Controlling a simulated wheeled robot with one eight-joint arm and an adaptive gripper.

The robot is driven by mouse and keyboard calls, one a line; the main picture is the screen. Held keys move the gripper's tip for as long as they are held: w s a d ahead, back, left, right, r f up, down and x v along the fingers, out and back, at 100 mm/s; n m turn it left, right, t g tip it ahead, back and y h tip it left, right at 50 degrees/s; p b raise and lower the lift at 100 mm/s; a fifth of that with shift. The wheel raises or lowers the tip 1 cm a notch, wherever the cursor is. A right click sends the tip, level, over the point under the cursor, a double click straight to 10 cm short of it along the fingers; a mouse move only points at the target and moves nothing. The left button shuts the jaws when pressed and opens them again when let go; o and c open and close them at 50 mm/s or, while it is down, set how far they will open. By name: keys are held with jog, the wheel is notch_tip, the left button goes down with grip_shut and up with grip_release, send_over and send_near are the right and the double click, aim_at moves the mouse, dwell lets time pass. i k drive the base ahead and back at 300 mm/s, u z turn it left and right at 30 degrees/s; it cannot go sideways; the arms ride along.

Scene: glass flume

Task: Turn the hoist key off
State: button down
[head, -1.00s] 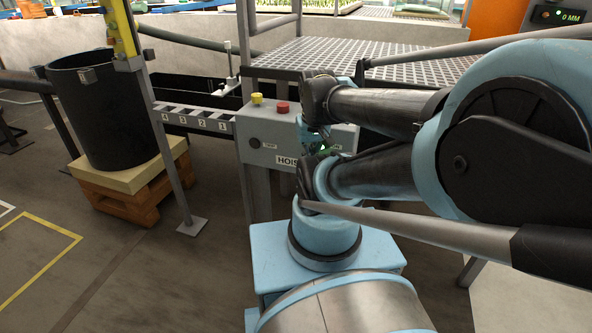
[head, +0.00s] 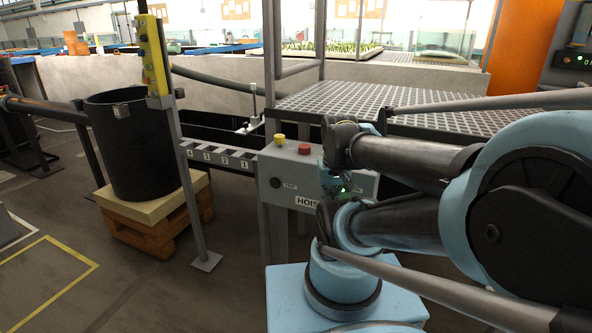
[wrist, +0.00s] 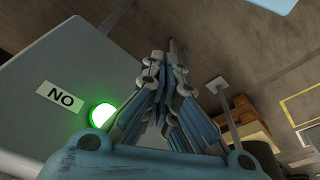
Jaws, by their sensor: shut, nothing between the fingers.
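The grey hoist control box (head: 300,178) stands in front of the grating platform. It has a yellow button, a red button, a dark round fitting (head: 275,182) with a small label, and a partly covered label beginning "HOIS". A green lamp (wrist: 103,116) glows beside a label (wrist: 60,97) in the wrist view, which reads "NO" or an upside-down "ON". My gripper (wrist: 172,48) is shut and empty, close to the box's right part. My wrist and forearm cover that part in the head view. I cannot make out the hoist key in either view.
A black cylinder (head: 130,150) stands on a wooden pallet at the left. A grey post (head: 187,185) with a yellow upper part rises between it and the box. The grating platform (head: 390,108) lies behind the box. Floor is open at the lower left.

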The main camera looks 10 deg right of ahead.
aim_at(279, 139)
jog(key=k, duration=1)
jog(key=u, duration=1.8)
jog(key=i, duration=1.2)
jog(key=z, duration=1.15)
